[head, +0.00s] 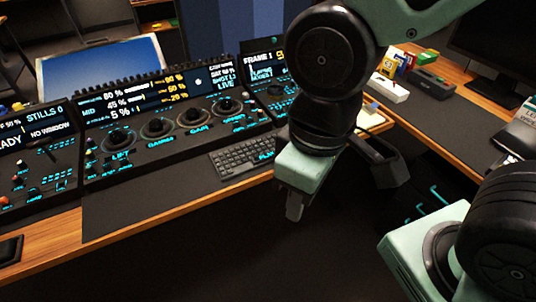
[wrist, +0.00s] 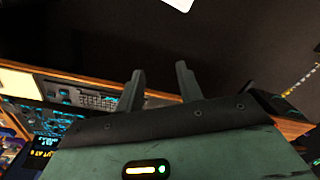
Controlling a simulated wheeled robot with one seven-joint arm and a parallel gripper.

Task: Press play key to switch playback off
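The trackball panel (head: 165,125) stands on the desk at the left and middle of the head view. A cyan label that seems to read PLAY (head: 266,155) is at the panel's front right, by a dark keyboard (head: 235,160). I cannot make out the play key itself. A small screen (head: 264,62) at the right shows "FRAME 1" with smaller cyan text. My gripper (head: 295,212) points down in front of the desk edge, right of the keyboard and apart from it. In the wrist view, its two fingers (wrist: 160,72) are apart with nothing between them.
The wooden desk edge (head: 190,193) runs below the panel. A white box (head: 390,88) and a dark device (head: 431,84) lie on the right-hand desk. A blue-topped surface (head: 100,68) is behind the panel. The floor before the desk looks free.

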